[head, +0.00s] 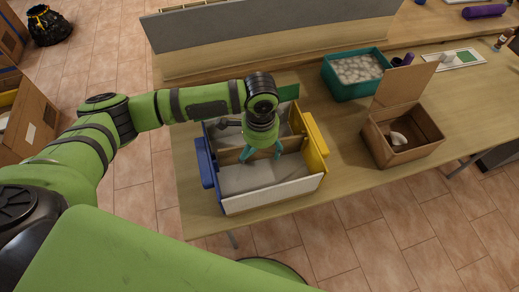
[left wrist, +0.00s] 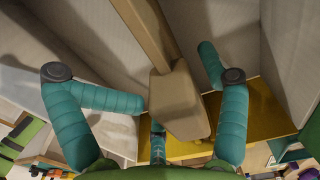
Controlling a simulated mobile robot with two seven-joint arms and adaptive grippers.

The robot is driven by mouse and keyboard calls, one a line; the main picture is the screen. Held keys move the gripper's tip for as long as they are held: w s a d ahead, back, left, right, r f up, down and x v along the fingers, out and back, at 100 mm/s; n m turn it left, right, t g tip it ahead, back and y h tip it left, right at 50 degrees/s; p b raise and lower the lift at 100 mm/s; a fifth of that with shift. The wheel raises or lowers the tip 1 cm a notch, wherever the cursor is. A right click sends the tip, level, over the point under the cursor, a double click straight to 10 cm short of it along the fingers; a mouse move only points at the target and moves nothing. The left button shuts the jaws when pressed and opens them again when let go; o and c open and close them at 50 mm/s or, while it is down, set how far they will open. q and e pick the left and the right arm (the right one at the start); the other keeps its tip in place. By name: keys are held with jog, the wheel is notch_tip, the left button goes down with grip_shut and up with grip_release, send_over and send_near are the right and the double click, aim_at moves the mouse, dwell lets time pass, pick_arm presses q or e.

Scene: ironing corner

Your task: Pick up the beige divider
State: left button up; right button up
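The beige divider (left wrist: 180,100) shows in the left wrist view as a long bar with a thicker block at its near end. In the head view its top edge (head: 292,144) runs across the inside of a box (head: 275,196) with a white front wall, a blue left end and a yellow right end. My left gripper (head: 263,153) is over the middle of the box, pointing down. Its teal fingers are apart on either side of the divider in the left wrist view (left wrist: 174,76); I cannot tell whether they touch it. My right gripper is not in view.
The box stands on a wooden table (head: 350,165) near its front edge. To the right are an open cardboard box (head: 403,143) and a teal bin (head: 345,89) of pale round pieces. A grey panel (head: 270,32) stands behind. Bare tabletop lies between the boxes.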

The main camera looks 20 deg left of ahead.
pick_arm(q)
jog(key=c, duration=0.9)
jog(key=shift+r, duration=0.15)
notch_tip(320, 180, up, 18)
jog(key=shift+f+b, duration=0.1)
jog(key=shift+b, duration=0.5)
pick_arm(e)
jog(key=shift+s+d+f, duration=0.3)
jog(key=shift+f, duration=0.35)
pick_arm(q)
jog(key=shift+p, duration=0.7)
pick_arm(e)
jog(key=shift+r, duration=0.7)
